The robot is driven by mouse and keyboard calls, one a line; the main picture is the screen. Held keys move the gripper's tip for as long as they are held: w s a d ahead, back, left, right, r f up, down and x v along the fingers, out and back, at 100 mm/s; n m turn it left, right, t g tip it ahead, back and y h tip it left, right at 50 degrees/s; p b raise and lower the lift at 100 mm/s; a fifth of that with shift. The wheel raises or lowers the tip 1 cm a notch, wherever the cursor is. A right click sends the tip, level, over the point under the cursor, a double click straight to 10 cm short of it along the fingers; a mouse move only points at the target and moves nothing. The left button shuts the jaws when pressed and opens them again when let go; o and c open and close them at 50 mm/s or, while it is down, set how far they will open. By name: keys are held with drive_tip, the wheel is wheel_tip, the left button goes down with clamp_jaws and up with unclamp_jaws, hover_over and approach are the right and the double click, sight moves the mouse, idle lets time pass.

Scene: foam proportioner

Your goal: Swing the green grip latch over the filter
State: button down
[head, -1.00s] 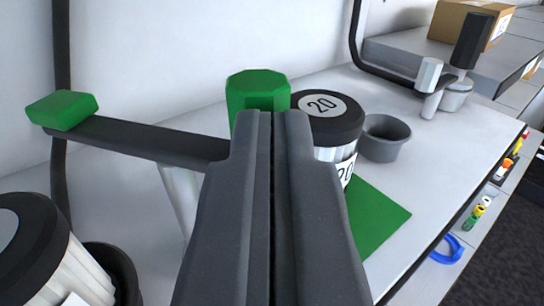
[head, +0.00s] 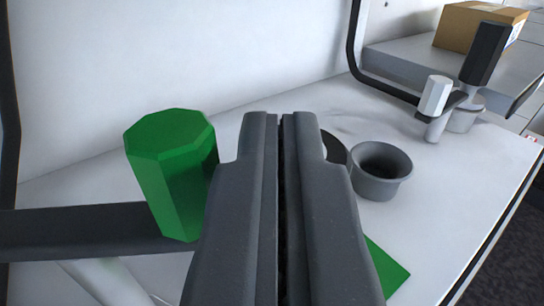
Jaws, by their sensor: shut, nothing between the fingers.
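The green grip (head: 172,172), an octagonal knob, stands upright at the end of a dark flat latch arm (head: 80,232) on the left. My gripper (head: 281,118) is shut and empty. In the picture its fingers are just right of the grip, overlapping its lower right edge; I cannot tell whether they touch it. The filter, a canister with a black cap (head: 333,149), is almost wholly hidden behind my fingers; only a sliver of the cap shows to their right.
A grey empty cup (head: 380,171) stands right of my fingers. A green mat (head: 387,268) shows at lower right. Farther back are a white knob (head: 435,95), a black handle (head: 484,54) and a cardboard box (head: 478,27). A white wall rises behind the worktop.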

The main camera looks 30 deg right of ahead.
drive_tip(key=shift+w+d, duration=0.15)
drive_tip(key=shift+w, duration=0.05)
idle(1.2)
drive_tip(key=shift+s, duration=0.15)
drive_tip(key=s+b, duration=0.4)
drive_tip(key=s, duration=0.9)
drive_tip(key=shift+s+b, duration=0.4)
